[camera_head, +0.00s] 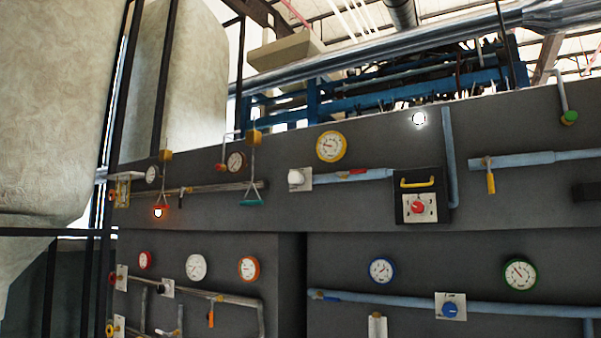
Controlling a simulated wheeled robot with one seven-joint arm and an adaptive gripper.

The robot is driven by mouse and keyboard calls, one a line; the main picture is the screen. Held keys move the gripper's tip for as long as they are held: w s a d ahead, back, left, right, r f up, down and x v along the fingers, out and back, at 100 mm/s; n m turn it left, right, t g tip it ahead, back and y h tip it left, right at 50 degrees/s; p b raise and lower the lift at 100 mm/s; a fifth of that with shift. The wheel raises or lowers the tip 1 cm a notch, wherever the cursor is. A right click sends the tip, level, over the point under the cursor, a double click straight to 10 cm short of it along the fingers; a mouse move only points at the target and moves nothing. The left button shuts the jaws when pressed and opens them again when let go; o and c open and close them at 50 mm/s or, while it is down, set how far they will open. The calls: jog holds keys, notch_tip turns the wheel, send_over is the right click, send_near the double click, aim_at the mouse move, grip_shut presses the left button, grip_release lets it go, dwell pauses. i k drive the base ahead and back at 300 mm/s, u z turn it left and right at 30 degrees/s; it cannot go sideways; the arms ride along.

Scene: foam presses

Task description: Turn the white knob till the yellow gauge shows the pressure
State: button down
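The white knob (296,177) sits on a small pale plate on the upper dark panel, left of the picture's middle. A blue-grey pipe runs right from its plate. The yellow gauge (331,146) is mounted above and to the right of the knob. It has a yellow rim and a white dial; its needle and numbers are too small to read surely. My gripper is not in view.
A red knob (418,207) in a dark box with a yellow handle is right of the white knob. A teal handle (251,202) hangs at its left. Lower panels carry several gauges, pipes and a blue knob (449,309). Large pale sacks (55,100) fill the left.

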aim_at(294, 178)
jog(key=z, duration=0.2)
jog(key=k, duration=0.5)
jog(key=u, duration=1.1)
jog(key=i, duration=1.55)
jog(key=z, duration=0.75)
